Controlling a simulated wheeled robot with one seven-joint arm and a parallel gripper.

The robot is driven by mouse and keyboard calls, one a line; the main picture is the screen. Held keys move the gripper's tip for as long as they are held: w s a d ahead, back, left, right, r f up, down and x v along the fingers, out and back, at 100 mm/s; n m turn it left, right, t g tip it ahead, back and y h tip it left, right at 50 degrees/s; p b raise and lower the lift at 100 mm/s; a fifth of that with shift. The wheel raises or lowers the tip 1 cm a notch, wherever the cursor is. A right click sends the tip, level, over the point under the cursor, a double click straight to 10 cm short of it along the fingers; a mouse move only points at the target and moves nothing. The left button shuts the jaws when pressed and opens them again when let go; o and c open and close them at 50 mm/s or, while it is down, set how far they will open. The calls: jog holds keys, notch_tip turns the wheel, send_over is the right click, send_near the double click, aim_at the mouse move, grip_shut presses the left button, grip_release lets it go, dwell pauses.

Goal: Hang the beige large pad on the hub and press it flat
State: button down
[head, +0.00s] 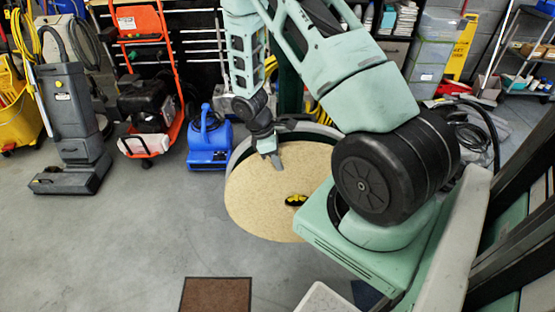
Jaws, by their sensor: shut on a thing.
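The beige large pad (262,204) is a round, flat disc in the middle of the head view, facing me with a slight tilt. My gripper (274,161) reaches down over its upper part and is shut on the pad near the upper edge. A small yellow and black piece, seemingly the hub (296,200), shows at the pad's centre right. Whether it sits fully through a hole in the pad I cannot tell. A grey and black round rim (300,127) shows behind the pad's top. The pad's right edge is partly hidden by my arm.
A blue blower (209,142), an orange-framed machine (150,100) and a grey upright floor machine (74,125) stand at the left. A brown mat (216,295) lies on the floor in front. The grey floor left of the pad is clear.

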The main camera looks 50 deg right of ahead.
jog(key=shift+w+d, duration=0.3)
jog(key=shift+d, duration=0.05)
dwell(0.3)
jog(key=shift+f+t+b, duration=0.1)
jog(key=shift+t+b, duration=0.2)
jog(key=shift+b, duration=0.05)
dwell(0.5)
jog(key=shift+w+d+h, duration=0.1)
jog(key=shift+w+h, duration=0.1)
jog(key=shift+h, duration=0.2)
dwell(0.4)
jog(key=shift+s, duration=0.1)
jog(key=shift+s+a+r, duration=0.15)
jog(key=shift+s+a, duration=0.7)
jog(key=shift+a, duration=0.15)
jog(key=shift+s+a+r, duration=0.1)
jog(key=shift+s+a, duration=0.7)
jog(key=shift+a, duration=0.15)
jog(key=shift+s+r+y+p, duration=0.15)
jog(key=shift+y+p, duration=0.15)
jog(key=shift+p, duration=0.25)
jog(key=shift+a+p, duration=0.1)
jog(key=shift+p, duration=0.45)
